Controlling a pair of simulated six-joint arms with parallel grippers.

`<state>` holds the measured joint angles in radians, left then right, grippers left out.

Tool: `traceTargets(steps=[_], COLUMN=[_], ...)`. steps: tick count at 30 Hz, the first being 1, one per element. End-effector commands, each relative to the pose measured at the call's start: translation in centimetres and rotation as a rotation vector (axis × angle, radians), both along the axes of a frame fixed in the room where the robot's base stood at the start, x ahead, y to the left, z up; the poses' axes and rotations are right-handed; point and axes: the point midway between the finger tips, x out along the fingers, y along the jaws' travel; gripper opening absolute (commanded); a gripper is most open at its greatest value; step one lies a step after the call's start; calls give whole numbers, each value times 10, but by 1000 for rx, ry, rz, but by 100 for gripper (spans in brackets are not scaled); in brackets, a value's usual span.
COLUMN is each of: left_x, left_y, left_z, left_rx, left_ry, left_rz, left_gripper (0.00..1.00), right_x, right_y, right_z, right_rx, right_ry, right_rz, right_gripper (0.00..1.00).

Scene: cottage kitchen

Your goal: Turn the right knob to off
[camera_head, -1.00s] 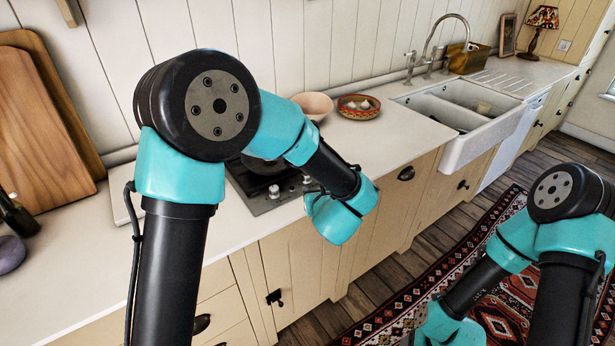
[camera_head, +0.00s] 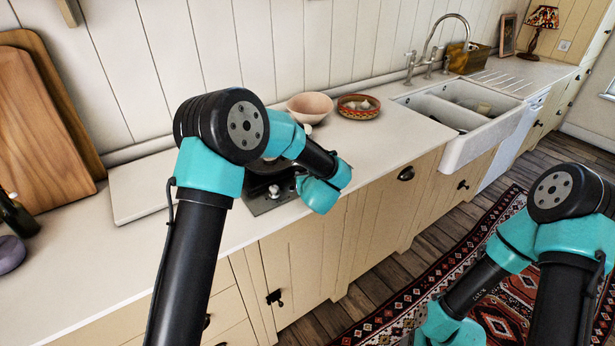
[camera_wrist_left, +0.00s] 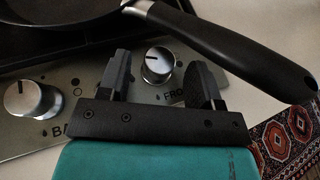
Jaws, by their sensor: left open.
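Two silver knobs sit on the hob's metal front panel in the left wrist view. The right knob (camera_wrist_left: 157,65), beside lettering starting "FRO", lies between the open fingers of my left gripper (camera_wrist_left: 160,72). Its dark mark points up and slightly left. I cannot tell whether the fingers touch it. The left knob (camera_wrist_left: 33,100), beside "BA", is left of the gripper; its mark points up-left. In the head view one pale knob (camera_head: 275,191) shows on the hob (camera_head: 258,205); my left arm hides the rest and its own gripper. My right gripper is out of view.
A black-handled pan (camera_wrist_left: 215,45) stands on the hob, its handle reaching out above and right of the right knob. A pink bowl (camera_head: 310,106) and a patterned bowl (camera_head: 358,113) stand behind. A white board (camera_head: 140,190) lies left of the hob.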

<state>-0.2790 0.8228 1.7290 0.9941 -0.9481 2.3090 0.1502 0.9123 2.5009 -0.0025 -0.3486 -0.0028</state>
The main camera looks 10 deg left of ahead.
Motion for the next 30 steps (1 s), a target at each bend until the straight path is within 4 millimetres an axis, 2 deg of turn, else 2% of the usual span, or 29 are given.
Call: traceTargets(steps=[4, 12, 27, 30], left_x=[8, 8, 8, 8], left_y=[4, 4, 4, 4], left_z=[-3, -4, -3, -3], left_rx=[0, 0, 0, 0], left_ry=[-1, 0, 0, 0], left_rz=[0, -1, 0, -1], left_gripper=[59, 59, 12, 10], right_x=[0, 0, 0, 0], right_y=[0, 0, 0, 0], right_z=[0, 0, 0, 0], right_rx=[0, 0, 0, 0], right_ry=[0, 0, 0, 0], right_rz=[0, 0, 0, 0], right_gripper=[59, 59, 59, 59])
